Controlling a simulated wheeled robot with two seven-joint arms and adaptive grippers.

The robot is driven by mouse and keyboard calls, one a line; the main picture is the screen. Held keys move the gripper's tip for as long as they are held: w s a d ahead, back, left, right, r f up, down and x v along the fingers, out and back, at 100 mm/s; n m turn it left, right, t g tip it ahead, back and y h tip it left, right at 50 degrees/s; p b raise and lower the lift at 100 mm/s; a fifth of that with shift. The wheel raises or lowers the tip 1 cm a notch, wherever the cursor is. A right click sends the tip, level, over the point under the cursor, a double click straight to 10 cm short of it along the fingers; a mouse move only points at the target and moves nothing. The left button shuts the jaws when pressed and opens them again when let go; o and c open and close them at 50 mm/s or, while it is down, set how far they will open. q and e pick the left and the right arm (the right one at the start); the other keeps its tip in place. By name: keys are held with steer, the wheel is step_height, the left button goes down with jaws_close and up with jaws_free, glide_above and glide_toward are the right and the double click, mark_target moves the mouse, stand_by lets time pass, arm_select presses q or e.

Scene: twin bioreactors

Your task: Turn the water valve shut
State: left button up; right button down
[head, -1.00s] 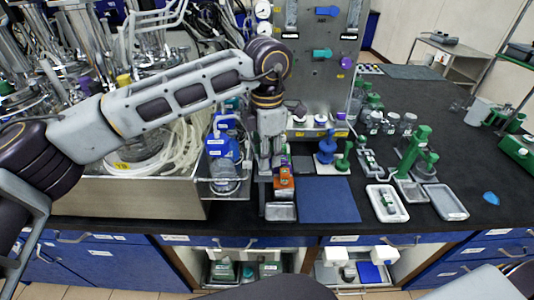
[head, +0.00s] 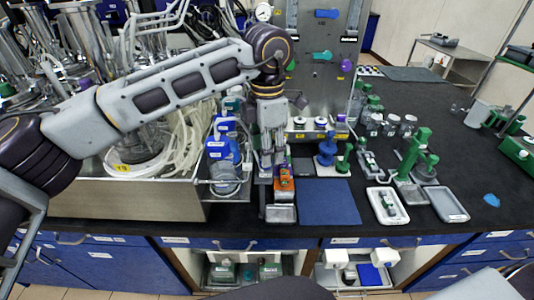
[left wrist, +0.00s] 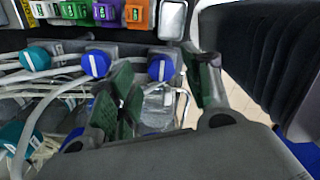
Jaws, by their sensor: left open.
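My left gripper (head: 267,160) points down at the bench, just left of a row of small coloured blocks. In the left wrist view its two green-padded fingers (left wrist: 160,92) are apart with nothing held. A blue round knob with a white stripe (left wrist: 160,68) shows in the gap between them, with no clear contact. A second blue knob (left wrist: 97,63) and a teal knob (left wrist: 35,55) stand in the same row, further left. I cannot tell which knob is the water valve. The steel panel also bears a blue handle (head: 327,13), a green handle (head: 322,55) and a purple knob (head: 346,65). My right gripper is not in view.
An orange block (head: 284,184) and a small metal tray (head: 281,214) sit beside the gripper. A blue mat (head: 329,202) is clear to the right. Green tools and white trays (head: 387,205) stand beyond it.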

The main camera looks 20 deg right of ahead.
arm_select(q)
step_height(320, 180, up, 10)
steer(key=shift+f, duration=0.2)
stand_by(0.6)
